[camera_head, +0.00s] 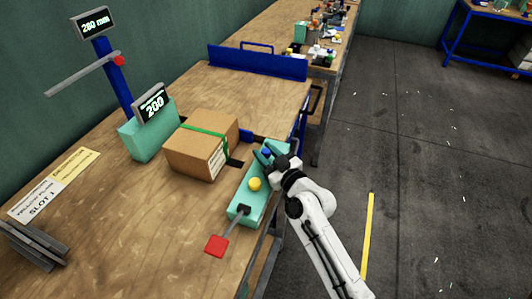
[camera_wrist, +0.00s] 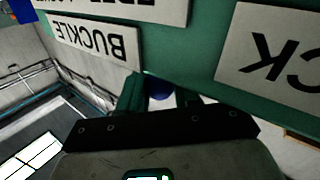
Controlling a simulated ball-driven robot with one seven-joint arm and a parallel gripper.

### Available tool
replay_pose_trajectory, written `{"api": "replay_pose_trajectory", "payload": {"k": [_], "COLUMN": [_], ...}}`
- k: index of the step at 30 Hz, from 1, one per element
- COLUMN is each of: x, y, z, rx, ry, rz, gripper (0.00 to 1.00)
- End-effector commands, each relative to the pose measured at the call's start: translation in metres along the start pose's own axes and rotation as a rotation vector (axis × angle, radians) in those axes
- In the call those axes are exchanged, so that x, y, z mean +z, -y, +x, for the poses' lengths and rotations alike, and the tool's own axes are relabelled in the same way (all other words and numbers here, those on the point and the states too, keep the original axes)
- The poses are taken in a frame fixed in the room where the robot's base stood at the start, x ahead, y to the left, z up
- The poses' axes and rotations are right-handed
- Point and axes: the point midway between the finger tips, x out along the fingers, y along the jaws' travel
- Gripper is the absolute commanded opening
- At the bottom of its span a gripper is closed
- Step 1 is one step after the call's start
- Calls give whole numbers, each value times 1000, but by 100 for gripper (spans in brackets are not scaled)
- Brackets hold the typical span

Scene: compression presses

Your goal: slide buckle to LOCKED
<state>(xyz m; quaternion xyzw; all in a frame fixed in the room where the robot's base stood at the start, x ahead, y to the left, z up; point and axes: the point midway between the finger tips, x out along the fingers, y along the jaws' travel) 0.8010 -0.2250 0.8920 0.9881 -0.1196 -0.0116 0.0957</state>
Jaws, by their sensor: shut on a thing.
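The long green buckle unit (camera_head: 243,205) lies along the right edge of the bench, beside the strapped box. A blue knob (camera_head: 266,152) stands at its far end. My gripper (camera_head: 264,157) is at that end, shut on the blue knob. In the wrist view, the blue knob (camera_wrist: 160,94) shows dark between my green fingers. A white plate reading BUCKLE (camera_wrist: 95,37) appears upside down on the green face. Another plate (camera_wrist: 268,50) shows only part of a word. I cannot read the buckle's position.
A yellow knob (camera_head: 254,184) and a lever with a red square end (camera_head: 216,246) are on the near part of the unit. The cardboard box (camera_head: 200,150) with a green strap sits left. A post with displays (camera_head: 105,70) stands behind.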

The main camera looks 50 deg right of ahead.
Motion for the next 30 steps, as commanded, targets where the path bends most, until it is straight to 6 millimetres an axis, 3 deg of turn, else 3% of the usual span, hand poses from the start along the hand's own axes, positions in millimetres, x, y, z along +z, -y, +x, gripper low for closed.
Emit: {"api": "replay_pose_trajectory", "payload": {"k": [8, 21, 30], "x": [5, 11, 9], "y": [-5, -40, -45], "z": [4, 28, 30], "rx": [0, 0, 1], "ry": [-2, -3, 1], "rz": [-1, 1, 1], "gripper": [0, 0, 0]}}
